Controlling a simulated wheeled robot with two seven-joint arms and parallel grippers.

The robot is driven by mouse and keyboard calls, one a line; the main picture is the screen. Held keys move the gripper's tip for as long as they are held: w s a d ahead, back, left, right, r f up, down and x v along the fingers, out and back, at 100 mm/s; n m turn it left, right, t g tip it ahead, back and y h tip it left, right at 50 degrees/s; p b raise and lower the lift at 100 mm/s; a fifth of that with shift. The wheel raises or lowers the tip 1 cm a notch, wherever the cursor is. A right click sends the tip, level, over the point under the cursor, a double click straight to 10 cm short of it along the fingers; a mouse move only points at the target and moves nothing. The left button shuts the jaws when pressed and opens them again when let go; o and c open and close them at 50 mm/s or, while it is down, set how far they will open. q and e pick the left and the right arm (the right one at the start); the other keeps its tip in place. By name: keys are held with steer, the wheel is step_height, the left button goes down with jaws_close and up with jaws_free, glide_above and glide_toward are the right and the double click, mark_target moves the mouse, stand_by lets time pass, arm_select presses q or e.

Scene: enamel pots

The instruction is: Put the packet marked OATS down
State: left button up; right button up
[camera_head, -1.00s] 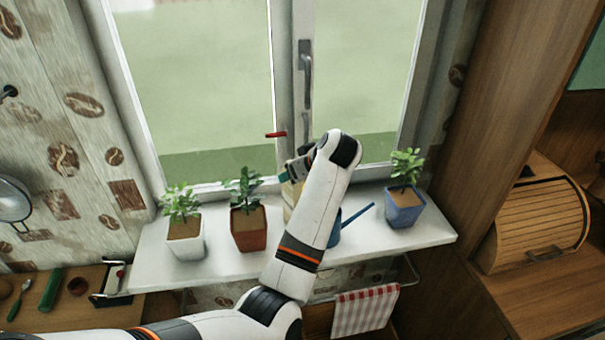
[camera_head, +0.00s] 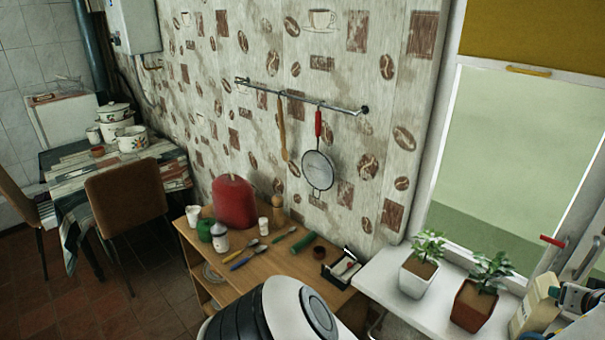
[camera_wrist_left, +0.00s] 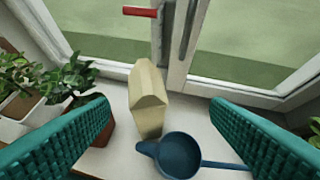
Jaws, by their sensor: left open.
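A pale yellow packet (camera_head: 537,307) stands upright on the white windowsill (camera_head: 390,282), right of the plant in the red pot. No OATS marking is readable on it. My right gripper is not in view.
The window with a red handle (camera_head: 552,241) is behind. A cluttered wooden counter (camera_head: 262,280) lies left.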

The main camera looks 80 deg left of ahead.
arm_select(q)
steer(key=s+d+f+m+t+h, duration=0.1)
steer(key=s+d+f+m+h, duration=0.15)
steer(key=f, duration=0.65)
steer(key=s+d+f+m+t+h, duration=0.1)
steer(key=s+d+f+m+h, duration=0.2)
steer(key=f, duration=0.5)
steer(key=s+d+f+m+t+h, duration=0.1)
steer(key=s+d+f+m, duration=0.3)
steer(key=f, duration=0.5)
steer(key=s+a+f+m+g, duration=0.1)
steer(key=s+f+g, duration=0.5)
steer(key=s+f, duration=2.1)
steer(key=s+m, duration=0.1)
steer(key=s, duration=0.2)
steer(key=shift+a+g+h, duration=0.25)
steer(key=shift+g+h, duration=0.05)
steer(key=shift+h, duration=0.05)
steer(key=shift+o, duration=0.4)
steer(key=s+a+f+g, duration=0.1)
steer(key=s+f, duration=0.1)
steer(key=s, duration=0.7)
steer(key=s+a+f+g, duration=0.1)
steer(key=s+f, duration=0.2)
steer(key=s, duration=0.6)
steer(key=shift+s+a+g, duration=0.2)
steer(key=shift+g, duration=0.1)
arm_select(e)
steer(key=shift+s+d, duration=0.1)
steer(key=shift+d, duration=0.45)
